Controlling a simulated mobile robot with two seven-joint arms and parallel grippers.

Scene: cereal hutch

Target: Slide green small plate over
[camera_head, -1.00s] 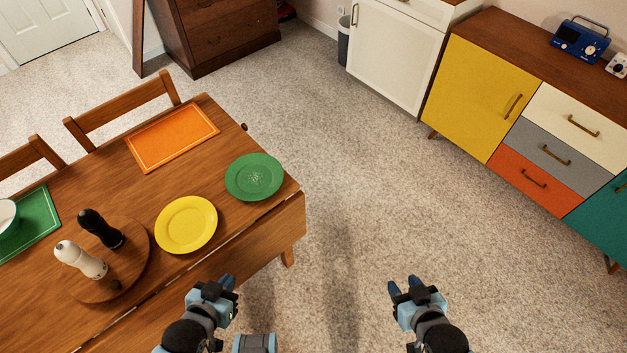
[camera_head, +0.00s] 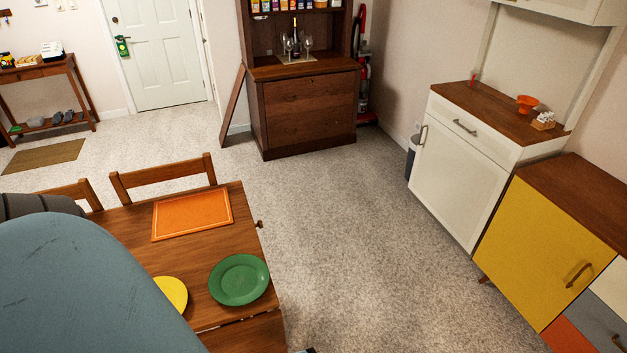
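The green small plate (camera_head: 239,280) lies flat on the wooden table (camera_head: 140,223), near its right corner. A yellow plate (camera_head: 171,294) lies to its left, partly covered by a large blue-grey part of my own body at the lower left. The plate's middle looks speckled less clearly than its rim. Neither gripper's fingers can be made out in the head view. A small dark piece shows at the bottom edge below the table, too little to identify.
An orange placemat (camera_head: 192,214) lies behind the green plate. Chairs (camera_head: 163,179) stand at the table's far side. A dark wooden hutch (camera_head: 307,112), a white cabinet (camera_head: 458,168) and a yellow-doored sideboard (camera_head: 545,253) stand beyond. Carpet between them is clear.

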